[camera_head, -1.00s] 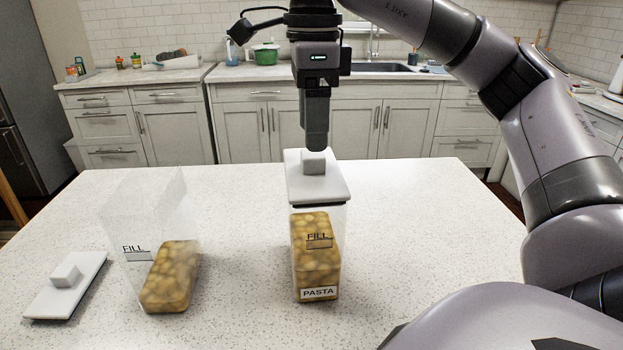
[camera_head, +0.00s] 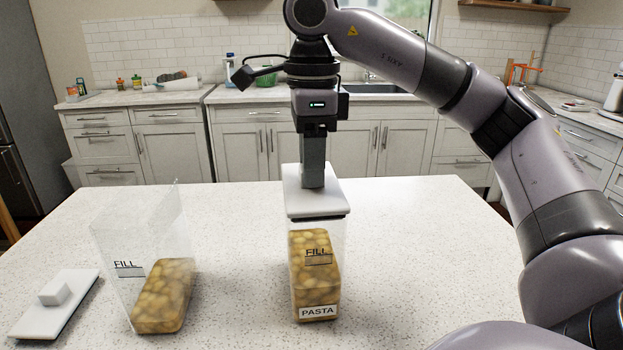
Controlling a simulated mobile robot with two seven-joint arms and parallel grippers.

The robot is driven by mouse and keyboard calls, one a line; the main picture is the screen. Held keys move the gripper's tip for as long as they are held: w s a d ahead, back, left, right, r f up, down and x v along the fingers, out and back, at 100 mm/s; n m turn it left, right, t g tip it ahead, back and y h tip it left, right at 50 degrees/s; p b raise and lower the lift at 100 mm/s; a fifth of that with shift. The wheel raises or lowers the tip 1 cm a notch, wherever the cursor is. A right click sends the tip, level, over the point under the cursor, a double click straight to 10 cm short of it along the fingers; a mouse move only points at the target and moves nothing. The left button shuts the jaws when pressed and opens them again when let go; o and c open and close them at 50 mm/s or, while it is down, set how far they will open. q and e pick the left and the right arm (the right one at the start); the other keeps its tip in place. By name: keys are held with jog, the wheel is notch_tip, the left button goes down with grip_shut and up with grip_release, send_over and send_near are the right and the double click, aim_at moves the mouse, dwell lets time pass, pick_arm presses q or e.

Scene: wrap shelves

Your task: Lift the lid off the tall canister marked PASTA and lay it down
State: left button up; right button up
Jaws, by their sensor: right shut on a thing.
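The tall clear canister (camera_head: 316,275) marked PASTA stands upright at the middle of the table, with yellow-brown contents up to about its FILL mark. Its white lid (camera_head: 320,205) sits at the canister's top, with a dark edge under it. My right gripper (camera_head: 313,183) points straight down over the lid and is shut on the lid's knob, which the fingers hide. I cannot tell whether the lid is still seated or slightly raised. My left gripper is out of view.
A second clear canister (camera_head: 120,235), open and partly filled, stands to the left. A white lid with a square knob (camera_head: 55,305) lies flat on the table left of it. The white speckled table (camera_head: 420,265) is clear to the right of the PASTA canister.

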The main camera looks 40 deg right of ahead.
notch_tip(320, 180, up, 24)
jog(key=p, duration=0.6)
jog(key=shift+f, duration=0.25)
dwell(0.6)
